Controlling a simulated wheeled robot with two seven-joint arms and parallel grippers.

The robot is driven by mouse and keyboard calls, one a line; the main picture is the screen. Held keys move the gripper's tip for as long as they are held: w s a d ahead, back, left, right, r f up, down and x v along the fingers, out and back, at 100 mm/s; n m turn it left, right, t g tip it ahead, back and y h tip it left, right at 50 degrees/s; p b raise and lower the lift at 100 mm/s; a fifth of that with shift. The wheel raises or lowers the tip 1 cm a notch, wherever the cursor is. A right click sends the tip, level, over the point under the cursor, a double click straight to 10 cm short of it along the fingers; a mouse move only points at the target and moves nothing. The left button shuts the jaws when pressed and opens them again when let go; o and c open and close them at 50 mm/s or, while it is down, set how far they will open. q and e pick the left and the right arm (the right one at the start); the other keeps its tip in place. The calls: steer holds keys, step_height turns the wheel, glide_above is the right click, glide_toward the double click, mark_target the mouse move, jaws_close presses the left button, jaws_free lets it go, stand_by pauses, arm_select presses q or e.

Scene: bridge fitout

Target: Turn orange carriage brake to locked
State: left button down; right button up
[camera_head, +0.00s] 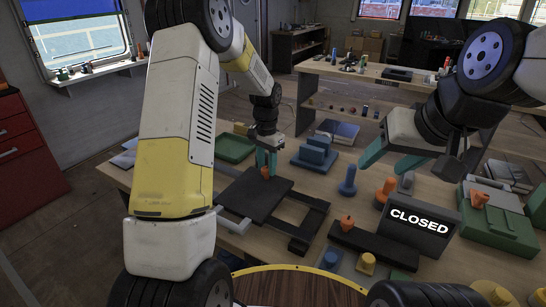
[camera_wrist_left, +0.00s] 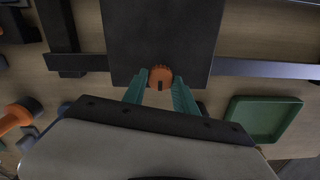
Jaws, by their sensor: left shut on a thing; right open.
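The orange carriage brake knob (camera_wrist_left: 160,77) sits at the edge of a dark square plate (camera_wrist_left: 158,35) in the left wrist view. My left gripper (camera_wrist_left: 160,92) has its two teal fingers closed on either side of the knob. In the head view the same gripper (camera_head: 266,162) points down at the orange knob (camera_head: 266,174) on the dark carriage plate (camera_head: 254,197). The knob is partly hidden by the fingers, and its marking cannot be read. My right gripper (camera_head: 388,160) is open and empty above the right side of the table.
A black sign reading CLOSED (camera_head: 418,222) stands at the right front. Another orange knob (camera_head: 347,223) sits on a dark bar. Blue blocks (camera_head: 316,152), a blue knob (camera_head: 348,182), an orange knob (camera_head: 386,190) and a green case (camera_head: 497,218) crowd the table. A green tray (camera_wrist_left: 262,118) lies near the left gripper.

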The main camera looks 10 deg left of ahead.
mark_target(267, 168)
stand_by(0.4)
arm_select(q)
steer(key=c, duration=1)
jaws_free()
steer(key=shift+o, duration=0.2)
steer(key=shift+r, duration=0.1)
step_height(267, 168, up, 8)
steer(key=shift+f, duration=0.25)
steer(key=shift+r, duration=0.1)
